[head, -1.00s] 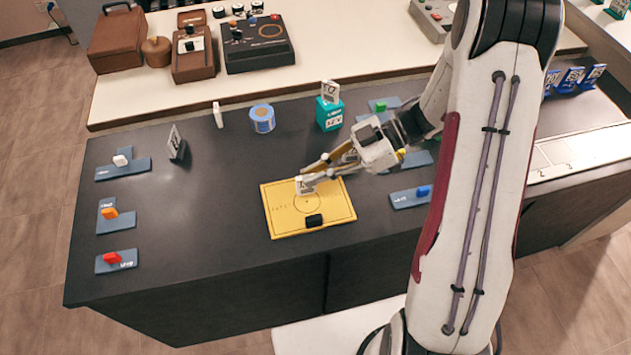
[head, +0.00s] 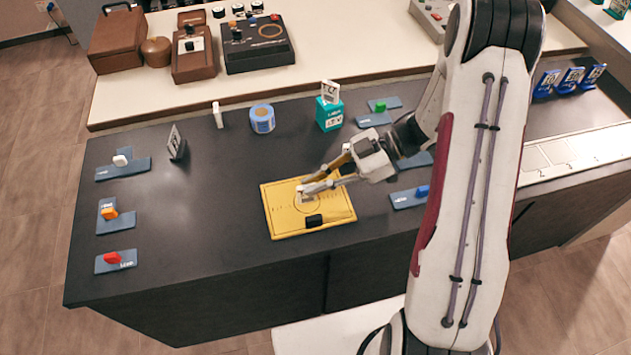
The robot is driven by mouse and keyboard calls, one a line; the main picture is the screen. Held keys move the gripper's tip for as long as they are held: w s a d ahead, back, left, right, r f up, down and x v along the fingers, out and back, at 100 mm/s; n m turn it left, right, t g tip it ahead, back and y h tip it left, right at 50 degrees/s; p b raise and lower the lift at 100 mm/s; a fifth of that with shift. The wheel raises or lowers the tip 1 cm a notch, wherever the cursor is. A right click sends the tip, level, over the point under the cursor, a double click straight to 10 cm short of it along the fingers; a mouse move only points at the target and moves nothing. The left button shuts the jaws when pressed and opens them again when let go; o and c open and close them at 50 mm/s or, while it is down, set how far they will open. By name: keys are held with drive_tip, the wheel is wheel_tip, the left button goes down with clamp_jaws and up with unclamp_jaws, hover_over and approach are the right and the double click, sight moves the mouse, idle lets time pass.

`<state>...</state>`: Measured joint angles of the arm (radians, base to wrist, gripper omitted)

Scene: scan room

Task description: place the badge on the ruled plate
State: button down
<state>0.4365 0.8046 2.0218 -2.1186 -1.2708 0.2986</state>
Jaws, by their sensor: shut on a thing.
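The yellow plate (head: 283,222), printed with thin lines and a circle, lies flat on the dark counter. I take it for the ruled plate. My gripper (head: 305,191) reaches in from the right, its fingers low over the plate's upper middle. It is shut on a small pale piece (head: 303,197), apparently the badge, which the fingers mostly hide. I cannot tell whether the badge touches the plate. A small black block (head: 314,220) sits on the plate near its front edge.
A blue-and-white roll (head: 262,119) and a teal box holding a card (head: 329,115) stand behind the plate. An upright dark card (head: 176,143) stands at left. Grey-blue holders with coloured blocks line both sides. The counter left of the plate is clear.

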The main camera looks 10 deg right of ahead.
drive_tip(key=shift+f, duration=0.15)
drive_tip(key=c, duration=2.1)
unclamp_jaws()
drive_tip(key=shift+c, duration=0.2)
drive_tip(key=v, duration=1.2)
